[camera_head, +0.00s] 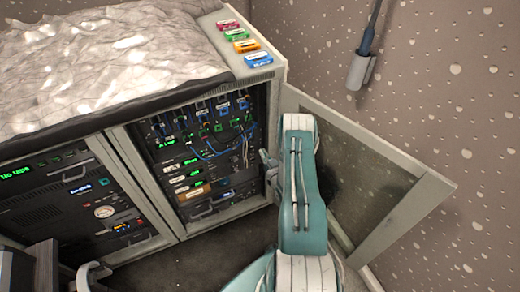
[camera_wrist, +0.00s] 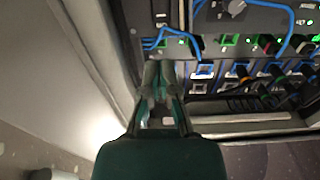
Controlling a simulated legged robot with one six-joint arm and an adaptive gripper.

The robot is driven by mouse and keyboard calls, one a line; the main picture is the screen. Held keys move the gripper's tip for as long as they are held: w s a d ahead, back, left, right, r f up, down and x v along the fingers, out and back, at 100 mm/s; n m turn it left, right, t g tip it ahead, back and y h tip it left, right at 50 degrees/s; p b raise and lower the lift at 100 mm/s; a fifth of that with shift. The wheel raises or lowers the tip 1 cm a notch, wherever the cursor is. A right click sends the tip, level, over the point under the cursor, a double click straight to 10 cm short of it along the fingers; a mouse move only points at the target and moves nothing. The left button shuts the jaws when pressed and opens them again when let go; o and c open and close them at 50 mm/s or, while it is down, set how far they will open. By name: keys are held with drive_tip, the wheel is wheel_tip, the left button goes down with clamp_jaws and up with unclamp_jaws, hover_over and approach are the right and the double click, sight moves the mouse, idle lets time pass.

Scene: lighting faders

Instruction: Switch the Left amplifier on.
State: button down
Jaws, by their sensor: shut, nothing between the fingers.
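The open rack (camera_head: 205,150) in the head view holds stacked units with small green displays, blue cables and labels. Which unit is the Left amplifier cannot be told, as the labels are too small to read. My gripper (camera_head: 268,162) is at the rack's right side, partly hidden by my arm. In the wrist view my gripper (camera_wrist: 160,75) is shut and empty, its tips in front of the rack's left part. A panel with blue cables, green lights and square sockets (camera_wrist: 202,72) lies just right of the tips. Contact cannot be told.
An open door (camera_head: 385,190) stands right of the rack, with my arm between them. A second rack (camera_head: 85,205) is at left. Crumpled sheeting (camera_head: 100,50) covers the top, beside coloured labelled blocks (camera_head: 240,40). A grey device (camera_head: 360,70) hangs on the wall.

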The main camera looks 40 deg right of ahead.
drive_tip(key=v, duration=0.2)
drive_tip(key=r+v, duration=0.1)
drive_tip(key=v, duration=0.2)
drive_tip(key=shift+a, duration=0.15)
idle(0.3)
